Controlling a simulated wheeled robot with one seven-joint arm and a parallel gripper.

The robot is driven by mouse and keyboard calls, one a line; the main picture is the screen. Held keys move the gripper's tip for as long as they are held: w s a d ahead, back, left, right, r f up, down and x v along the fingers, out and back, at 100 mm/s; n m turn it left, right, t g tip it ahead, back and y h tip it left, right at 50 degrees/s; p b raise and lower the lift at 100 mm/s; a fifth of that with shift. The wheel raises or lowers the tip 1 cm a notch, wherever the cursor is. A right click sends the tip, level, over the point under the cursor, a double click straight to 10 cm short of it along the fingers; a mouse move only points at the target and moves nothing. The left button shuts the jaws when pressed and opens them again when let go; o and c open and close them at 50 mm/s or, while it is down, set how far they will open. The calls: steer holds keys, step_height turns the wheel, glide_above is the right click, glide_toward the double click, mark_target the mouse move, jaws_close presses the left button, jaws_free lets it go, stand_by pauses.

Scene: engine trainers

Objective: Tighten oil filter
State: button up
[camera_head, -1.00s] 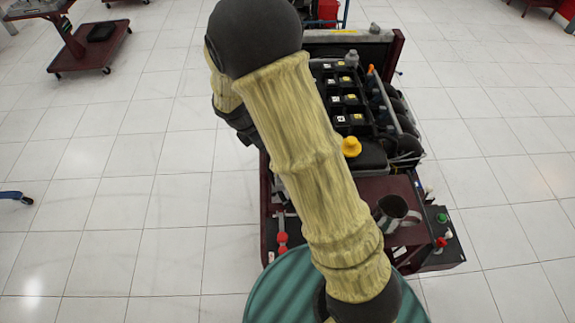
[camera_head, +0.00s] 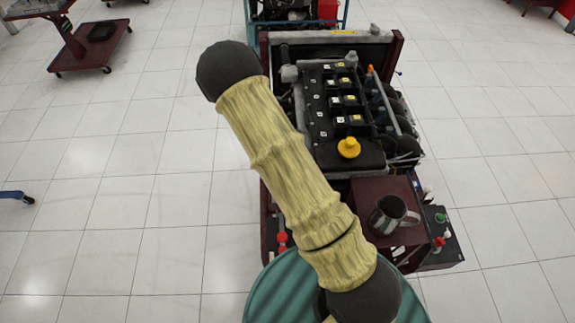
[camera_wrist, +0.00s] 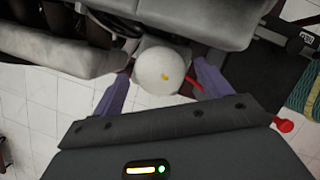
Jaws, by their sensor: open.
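My gripper (camera_wrist: 161,82) is open, with one purple finger on each side of the filter. I cannot tell whether the fingers touch it. In the head view the engine trainer (camera_head: 322,120) stands on a dark red frame, with a yellow cap on top. The filter and my gripper do not show there; my arm crosses the engine's left side.
A metal pitcher (camera_head: 388,214) stands on the dark red shelf (camera_head: 372,190) at the trainer's near end. A control box (camera_head: 440,240) with green and red knobs is at its right. A dark red cart (camera_head: 80,40) stands far left.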

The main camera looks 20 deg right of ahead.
steer(key=shift+x, duration=1.35)
steer(key=c, duration=1)
